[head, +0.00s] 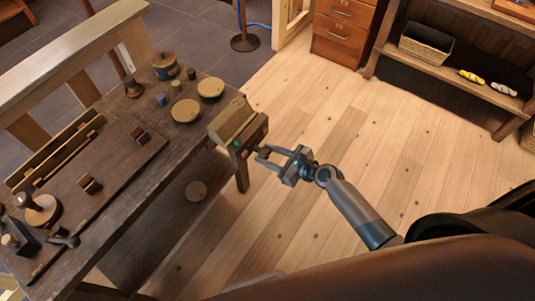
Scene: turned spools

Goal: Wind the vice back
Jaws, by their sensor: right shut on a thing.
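The vice (232,121) is at the right end of the dark wooden workbench (110,185). It has a pale wooden block on top, a darker front jaw and a small green spot on its face. My right gripper (262,156) is at the vice's front face, reaching in from the right over the floor. Its fingers are shut on the vice's handle, which is small and mostly hidden between them. My left gripper is not in view.
Round pale discs (186,110), dark turned pieces (164,66) and small blocks lie on the bench. A drawer cabinet (343,25) and a shelf with a basket (426,43) stand at the back. The plank floor right of the vice is clear.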

